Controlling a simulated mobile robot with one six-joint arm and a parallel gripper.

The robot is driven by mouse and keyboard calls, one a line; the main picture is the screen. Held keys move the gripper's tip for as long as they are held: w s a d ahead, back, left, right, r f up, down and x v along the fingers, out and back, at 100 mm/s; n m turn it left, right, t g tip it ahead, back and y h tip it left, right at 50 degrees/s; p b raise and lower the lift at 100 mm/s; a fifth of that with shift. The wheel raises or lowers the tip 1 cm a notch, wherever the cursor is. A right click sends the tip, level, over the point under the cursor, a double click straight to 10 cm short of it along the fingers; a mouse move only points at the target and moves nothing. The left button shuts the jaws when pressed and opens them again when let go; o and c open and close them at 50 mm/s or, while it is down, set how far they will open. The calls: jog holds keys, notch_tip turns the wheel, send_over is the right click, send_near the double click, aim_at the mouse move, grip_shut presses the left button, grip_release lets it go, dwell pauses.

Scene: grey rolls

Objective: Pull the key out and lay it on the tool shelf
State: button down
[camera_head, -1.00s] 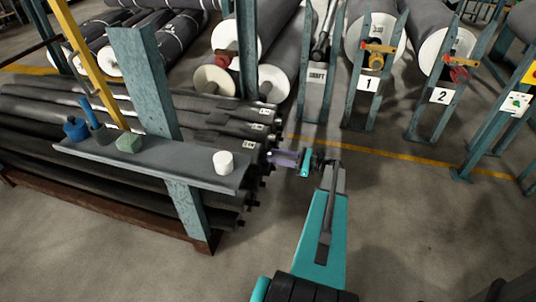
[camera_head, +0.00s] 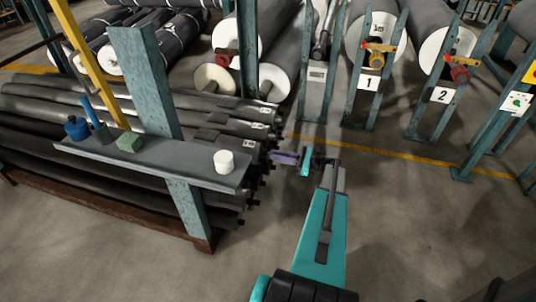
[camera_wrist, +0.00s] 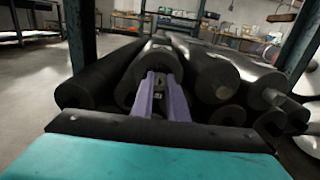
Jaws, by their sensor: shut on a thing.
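My gripper (camera_head: 284,158) has purple fingers and points left at the ends of the dark rolls stacked on the rack. In the wrist view its fingers (camera_wrist: 161,97) are shut on a small, dull metallic piece, taken as the key (camera_wrist: 157,80), in front of a dark roll's end. The fingers hide most of it. I cannot tell whether it is still seated in the roll. The tool shelf (camera_head: 180,162) is a grey ledge on a teal post, left of my gripper. A blue pot (camera_head: 76,128), a green block (camera_head: 130,142) and a white cylinder (camera_head: 224,161) stand on it.
Dark rolls (camera_head: 60,105) lie under and behind the shelf, close to my gripper. A teal post (camera_head: 150,80) and a yellow bar (camera_head: 95,70) rise by the shelf. Numbered teal stands (camera_head: 369,84) with rolls are at the back. The floor at right is clear.

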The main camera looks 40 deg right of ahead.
jog(key=shift+p+v, duration=0.6)
jog(key=shift+v, duration=1.9)
jog(key=shift+s, duration=0.1)
